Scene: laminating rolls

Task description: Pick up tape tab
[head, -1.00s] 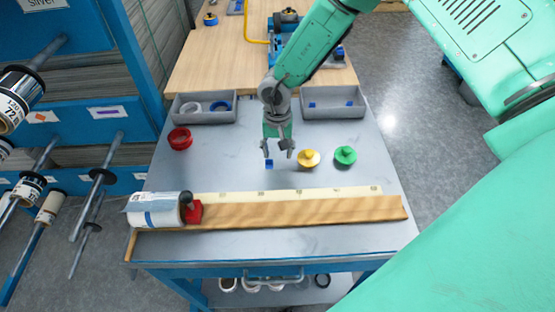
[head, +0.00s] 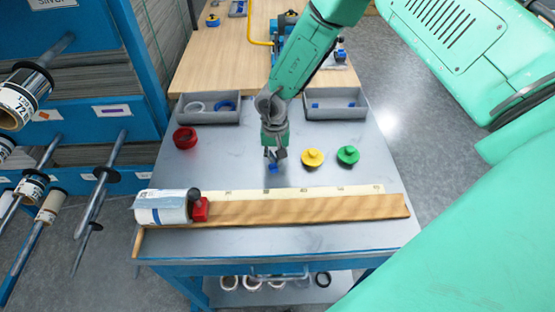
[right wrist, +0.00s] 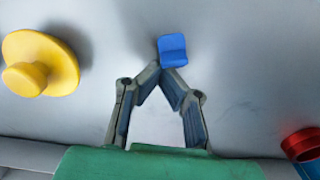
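The blue tape tab (head: 273,168) is at the fingertips of my right gripper (head: 275,155), over the middle of the grey table. In the right wrist view the two fingers (right wrist: 163,71) come together at the near edge of the tab (right wrist: 173,50). The gripper looks shut on that edge, and the tab sticks out beyond the tips. I cannot tell whether the tab is clear of the table. My left gripper is not in view.
A yellow knob (head: 312,157) and a green knob (head: 348,155) stand to the right, a red ring (head: 185,138) to the left. Grey trays (head: 194,118) (head: 320,113) lie behind. In front is a wooden board (head: 310,208) with a film roll (head: 162,207) at its left end.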

